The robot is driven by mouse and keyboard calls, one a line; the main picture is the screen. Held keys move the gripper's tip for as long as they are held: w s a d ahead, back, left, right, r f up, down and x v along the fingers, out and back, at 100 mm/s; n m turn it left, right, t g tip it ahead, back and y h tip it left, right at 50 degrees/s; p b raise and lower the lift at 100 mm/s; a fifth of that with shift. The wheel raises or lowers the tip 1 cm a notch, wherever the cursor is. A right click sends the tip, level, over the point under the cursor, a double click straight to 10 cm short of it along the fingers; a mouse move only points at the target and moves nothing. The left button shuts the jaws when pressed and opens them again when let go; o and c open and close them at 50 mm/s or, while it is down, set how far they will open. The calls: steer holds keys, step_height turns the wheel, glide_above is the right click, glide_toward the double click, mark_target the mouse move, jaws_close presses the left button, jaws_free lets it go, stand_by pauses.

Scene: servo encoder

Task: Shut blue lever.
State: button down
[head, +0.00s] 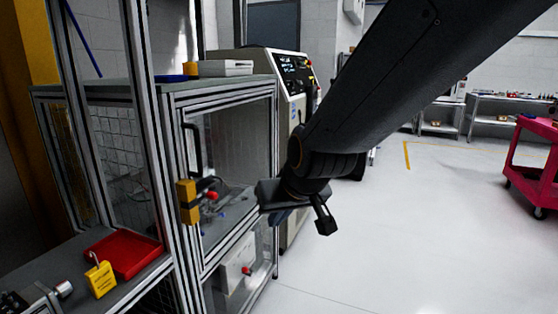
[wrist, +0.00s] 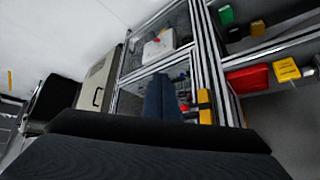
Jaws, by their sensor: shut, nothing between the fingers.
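No blue lever can be told for certain. A small blue piece (head: 222,214) shows by the glass-fronted cabinet's lower shelf, too small to make out. A thin blue rod (head: 82,38) slants behind the frame at the upper left. A yellow block (head: 187,201) with a dark clamp and a red knob (head: 213,196) sits at the cabinet's front post; the yellow block also shows in the wrist view (wrist: 205,106). My gripper (head: 278,217) is in front of the cabinet, right of the red knob and apart from it. Its dark blue fingers (wrist: 163,98) are together and empty.
The metal-framed cabinet (head: 222,92) has a black door handle (head: 191,138). A red tray (head: 125,256) and a yellow padlock-shaped piece (head: 100,279) lie on the left bench. A machine (head: 293,95) stands behind. The floor to the right is clear up to a pink cart (head: 530,160).

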steer(key=s+d+f+m+g+h, duration=0.1)
steer(key=s+d+f, duration=0.1)
steer(key=d, duration=0.3)
steer(key=s+d+f+g+h, duration=0.1)
steer(key=s+d+f, duration=0.2)
steer(key=d, duration=0.2)
steer(key=shift+f+m+g+p, duration=0.25)
steer(key=shift+m+g+p, duration=0.05)
steer(key=shift+m+p, duration=0.1)
steer(key=c, duration=2.1)
jaws_free()
steer(key=s+d+f+g, duration=0.1)
steer(key=s+d, duration=0.2)
steer(key=s+d+f+m+g, duration=0.1)
steer(key=s+d+f, duration=0.1)
steer(key=s+d, duration=0.1)
steer(key=s+d+f+m+g+h+p, duration=0.1)
steer(key=s+d+g, duration=0.1)
steer(key=s+d, duration=0.2)
steer(key=shift+s+f, duration=0.15)
steer(key=shift+s, duration=0.15)
steer(key=o, duration=0.4)
steer(key=shift+c, duration=0.2)
steer(key=shift+o, duration=0.3)
steer(key=shift+a, duration=0.1)
